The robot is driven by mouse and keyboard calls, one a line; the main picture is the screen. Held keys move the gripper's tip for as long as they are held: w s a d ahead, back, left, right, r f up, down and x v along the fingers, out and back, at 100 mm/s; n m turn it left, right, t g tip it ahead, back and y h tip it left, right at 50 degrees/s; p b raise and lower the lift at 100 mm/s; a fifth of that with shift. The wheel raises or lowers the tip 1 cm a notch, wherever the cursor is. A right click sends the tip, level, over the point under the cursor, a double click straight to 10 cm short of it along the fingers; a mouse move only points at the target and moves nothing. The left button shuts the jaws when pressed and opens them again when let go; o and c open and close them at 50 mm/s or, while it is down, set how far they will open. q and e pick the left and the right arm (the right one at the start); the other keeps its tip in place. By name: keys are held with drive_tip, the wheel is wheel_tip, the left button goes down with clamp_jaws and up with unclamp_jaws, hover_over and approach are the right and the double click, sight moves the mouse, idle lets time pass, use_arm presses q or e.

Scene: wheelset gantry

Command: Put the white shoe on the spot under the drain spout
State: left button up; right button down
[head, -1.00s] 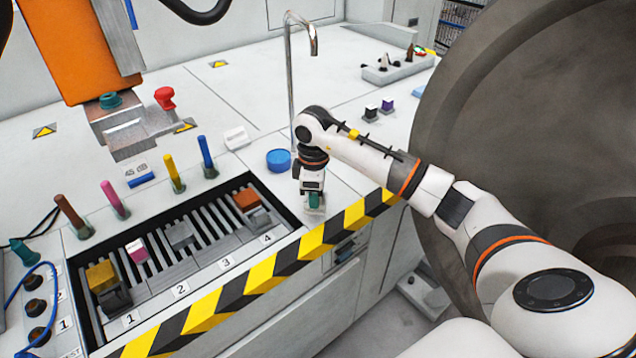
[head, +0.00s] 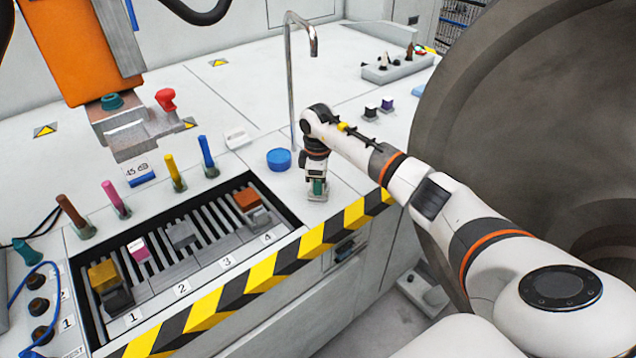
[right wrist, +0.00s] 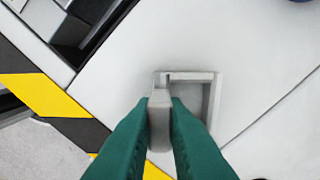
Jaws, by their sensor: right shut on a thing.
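My right gripper (head: 318,186) points down over the white bench top, near its striped front edge. In the right wrist view its green fingers (right wrist: 160,112) are shut on a pale upright piece, which I take to be part of the white shoe (right wrist: 159,122). A pale square frame lies just beyond the fingertips. I cannot tell whether it belongs to the shoe or whether the shoe touches the bench. The drain spout (head: 290,80) is a tall metal pipe with a bent top, behind my gripper. The spot under it is not clearly visible. My left gripper is out of view.
A blue round piece (head: 279,159) lies left of my gripper. A slotted tray (head: 222,228) with coloured blocks and upright pegs are further left. Black (head: 370,111) and purple (head: 387,104) blocks stand to the right. The large grey wheel (head: 500,110) fills the right side.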

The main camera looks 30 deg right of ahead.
drive_tip(key=c, duration=1.5)
unclamp_jaws()
drive_tip(key=shift+f, duration=0.1)
drive_tip(key=shift+o, duration=0.2)
wheel_tip(320, 180, up, 12)
drive_tip(key=shift+r, duration=0.2)
drive_tip(key=shift+s+a+f, duration=0.1)
